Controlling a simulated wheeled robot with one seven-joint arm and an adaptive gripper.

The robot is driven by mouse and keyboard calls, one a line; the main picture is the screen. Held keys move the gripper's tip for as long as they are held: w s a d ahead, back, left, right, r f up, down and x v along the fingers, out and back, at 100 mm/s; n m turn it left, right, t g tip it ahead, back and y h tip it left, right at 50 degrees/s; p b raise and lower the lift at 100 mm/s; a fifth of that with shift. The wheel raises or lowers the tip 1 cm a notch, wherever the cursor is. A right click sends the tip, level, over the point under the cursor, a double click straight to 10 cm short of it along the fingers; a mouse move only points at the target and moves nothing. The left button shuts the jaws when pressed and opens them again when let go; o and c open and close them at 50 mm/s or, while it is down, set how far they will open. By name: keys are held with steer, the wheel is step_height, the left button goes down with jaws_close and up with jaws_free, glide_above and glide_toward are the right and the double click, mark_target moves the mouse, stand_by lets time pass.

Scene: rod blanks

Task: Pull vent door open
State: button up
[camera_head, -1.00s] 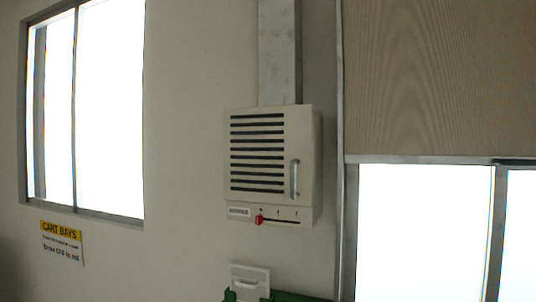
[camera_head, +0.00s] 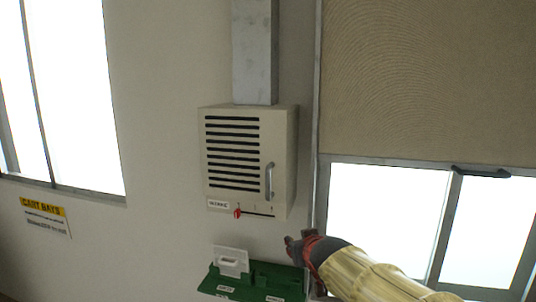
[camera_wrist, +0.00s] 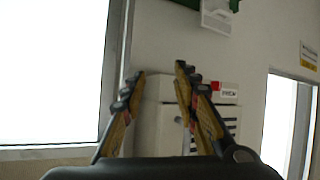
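The vent is a cream wall box with a door of dark horizontal slats (camera_head: 232,154), shut as far as I see. A grey upright handle (camera_head: 269,180) is at the door's right side. A red slider knob (camera_head: 237,213) sits below the door, at the left of its slot. My gripper (camera_head: 296,246) is below and right of the box, apart from the handle. In the wrist view the box (camera_wrist: 158,128) appears inverted beyond my gripper (camera_wrist: 160,72), whose fingers are spread with nothing between them.
A green holder (camera_head: 270,276) with a white piece (camera_head: 230,262) is on the wall below the vent. A metal duct (camera_head: 254,50) rises above it. A bright window (camera_head: 385,215) with a blind is right; a yellow sign (camera_head: 45,214) is left.

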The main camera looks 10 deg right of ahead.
steer(key=w+a+r+t+y, duration=0.2)
steer(key=w+a+r+t, duration=0.15)
steer(key=w+r, duration=0.45)
steer(key=n+t+y, duration=0.1)
steer(key=t, duration=0.1)
glide_toward(269, 177)
steer(key=w, duration=0.3)
steer(key=shift+w+a+p, duration=0.2)
steer(key=shift+w, duration=1.8)
steer(key=shift+w+a+p, duration=0.15)
steer(key=shift+w+a, duration=0.05)
steer(key=shift+w, duration=1.8)
steer(key=shift+c, duration=0.2)
steer(key=c, duration=0.7)
jaws_close()
